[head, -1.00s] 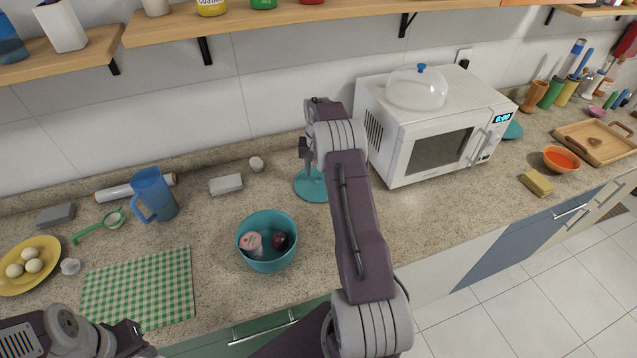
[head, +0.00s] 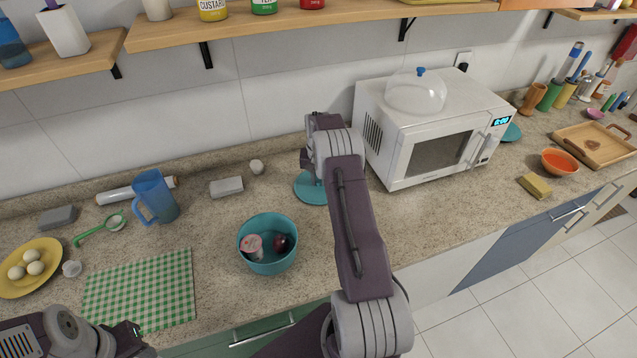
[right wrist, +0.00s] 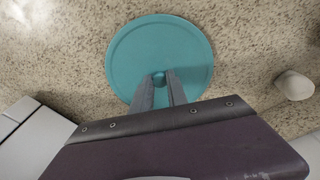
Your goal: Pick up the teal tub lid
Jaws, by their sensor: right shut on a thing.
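The teal tub lid (head: 308,191) is a flat round disc with a small knob, at the counter's middle, left of the microwave. In the right wrist view the lid (right wrist: 135,55) shows nearly whole, with my right gripper (right wrist: 160,82) shut on its knob. In the head view my right forearm and wrist hide part of the lid. The lid looks flat on or just above the counter; I cannot tell which. My left gripper (head: 135,343) is at the bottom left, away from the lid, and its jaw opening is unclear.
A teal tub (head: 267,262) holding a cup and a dark round fruit stands in front of the lid. The white microwave (head: 400,165) is close on the right. A grey block (head: 226,187) and a blue jug (head: 155,195) are to the left. A shelf (head: 300,22) runs above.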

